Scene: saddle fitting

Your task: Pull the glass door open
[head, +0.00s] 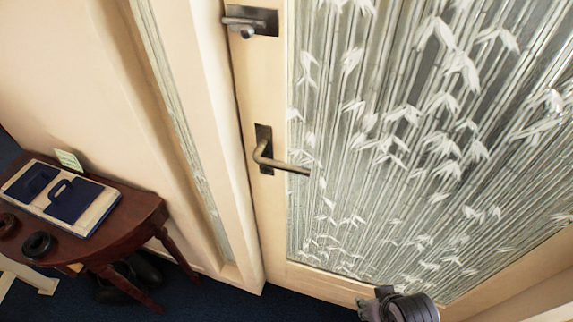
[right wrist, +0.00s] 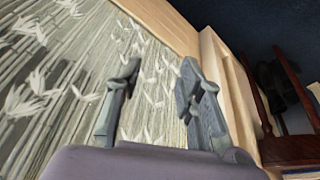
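The glass door (head: 400,140) has a cream frame and a frosted bamboo pattern, and it looks closed against its jamb. Its lever handle (head: 280,163) sits on a dark plate on the left stile and points right. My right gripper (head: 373,303) is low at the bottom of the head view, below and right of the handle and apart from it. In the right wrist view my right gripper (right wrist: 160,68) shows two fingers spread with nothing between them. The door's patterned glass (right wrist: 50,80) is behind them. The handle does not show there. My left gripper is not in view.
A second metal fitting (head: 250,20) is higher on the stile. A narrow patterned side pane (head: 172,100) is left of the door. A dark wooden table (head: 140,212) holding a blue-and-white tray (head: 97,217) stands at left, with dark shoes (head: 125,278) beneath. The blue carpet (head: 215,300) is clear before the door.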

